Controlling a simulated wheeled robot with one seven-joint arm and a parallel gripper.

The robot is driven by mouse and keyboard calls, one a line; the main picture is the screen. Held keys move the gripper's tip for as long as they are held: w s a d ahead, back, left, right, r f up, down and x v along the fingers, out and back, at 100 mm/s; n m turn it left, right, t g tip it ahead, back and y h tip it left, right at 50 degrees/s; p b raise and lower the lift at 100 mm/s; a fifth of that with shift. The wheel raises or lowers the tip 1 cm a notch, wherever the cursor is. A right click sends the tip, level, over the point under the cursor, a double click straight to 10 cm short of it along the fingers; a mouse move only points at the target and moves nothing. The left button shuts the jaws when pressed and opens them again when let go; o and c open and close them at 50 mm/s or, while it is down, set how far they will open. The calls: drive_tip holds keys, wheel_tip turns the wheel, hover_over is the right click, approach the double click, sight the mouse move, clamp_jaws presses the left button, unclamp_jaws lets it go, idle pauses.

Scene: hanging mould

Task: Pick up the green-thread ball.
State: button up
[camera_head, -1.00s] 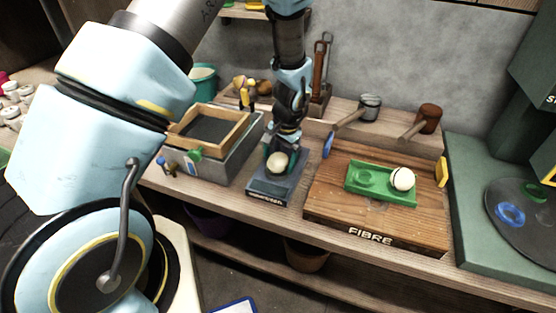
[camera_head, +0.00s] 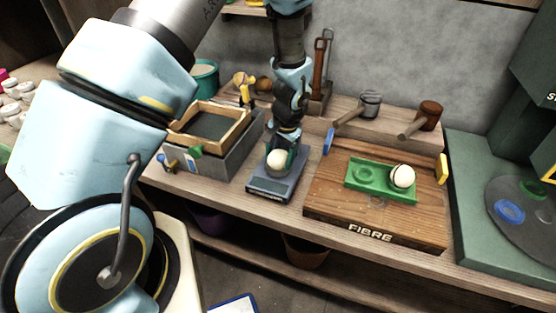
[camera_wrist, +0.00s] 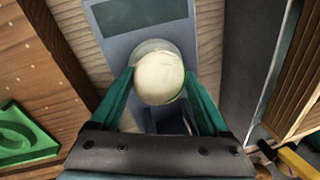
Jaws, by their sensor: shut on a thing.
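A cream ball (camera_head: 278,163) is held between the teal fingers of my gripper (camera_head: 284,158), over the blue-grey scale (camera_head: 270,187). In the wrist view the ball (camera_wrist: 158,78) sits between both fingertips of my gripper (camera_wrist: 160,84), and a pale round rim shows behind it. I cannot tell whether the ball still touches the scale. A second cream ball (camera_head: 402,176) with a dark thread line rests at the right end of the green tray (camera_head: 368,185).
The green tray lies on the wooden FIBRE board (camera_head: 330,205) right of the scale. A wood-framed box (camera_head: 225,150) stands close on the left. A green machine (camera_head: 470,210) stands at the right.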

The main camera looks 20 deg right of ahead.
drive_tip(key=shift+c, duration=1.1)
drive_tip(key=shift+r, duration=0.1)
